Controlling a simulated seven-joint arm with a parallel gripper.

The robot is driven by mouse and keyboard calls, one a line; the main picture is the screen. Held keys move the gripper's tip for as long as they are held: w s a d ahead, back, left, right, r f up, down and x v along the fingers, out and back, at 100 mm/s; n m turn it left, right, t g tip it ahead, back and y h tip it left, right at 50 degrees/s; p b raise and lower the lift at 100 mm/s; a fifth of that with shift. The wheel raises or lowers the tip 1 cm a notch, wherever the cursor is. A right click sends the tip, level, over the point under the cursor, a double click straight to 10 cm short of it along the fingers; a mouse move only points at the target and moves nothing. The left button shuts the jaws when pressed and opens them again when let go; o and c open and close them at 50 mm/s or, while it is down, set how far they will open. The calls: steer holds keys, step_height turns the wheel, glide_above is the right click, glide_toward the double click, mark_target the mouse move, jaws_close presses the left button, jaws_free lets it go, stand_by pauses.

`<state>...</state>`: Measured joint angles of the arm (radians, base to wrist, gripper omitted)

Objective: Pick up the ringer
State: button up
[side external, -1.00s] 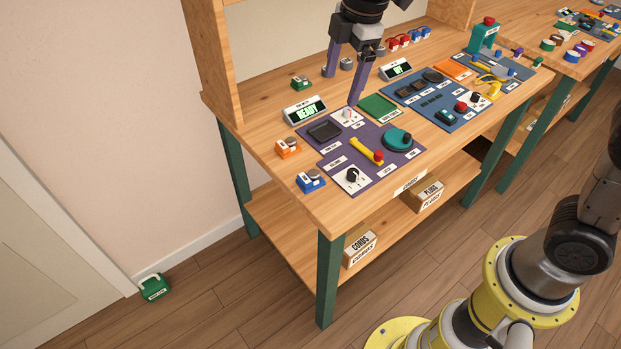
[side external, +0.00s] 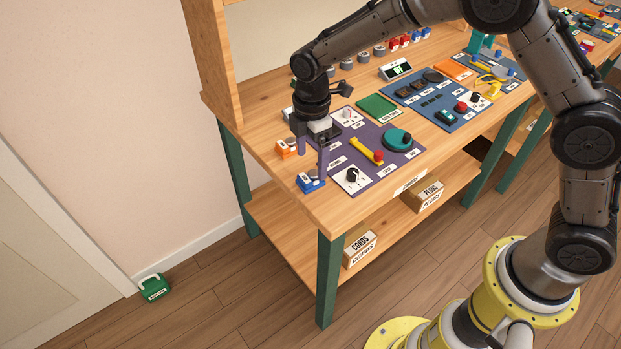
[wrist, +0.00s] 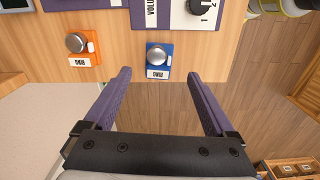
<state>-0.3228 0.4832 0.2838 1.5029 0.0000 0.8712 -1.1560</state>
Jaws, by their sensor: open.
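Two small ringer blocks with silver bells sit near the left end of the bench. The blue ringer (side external: 310,183) is close to the front corner, and it also shows in the wrist view (wrist: 158,72). The orange ringer (side external: 286,150) is farther back, left of the blue one in the wrist view (wrist: 80,60). My gripper (side external: 312,162) is open and empty, pointing down over this end of the bench. In the wrist view its fingertips (wrist: 159,76) are spread to either side of the blue ringer, and the orange ringer lies outside them. I cannot tell the exact height gap.
A purple panel (side external: 340,169) with a yellow lever, red knob and teal dial lies just right of the ringers. A blue panel (side external: 425,97) and a green pad (side external: 377,108) lie beyond. The bench edge is close to the blue ringer, with open floor below.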

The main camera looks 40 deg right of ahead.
mark_target(312, 175)
steer(key=shift+d+f, duration=0.15)
steer(key=shift+f, duration=2.55)
steer(key=shift+w+r, duration=0.1)
jaws_close()
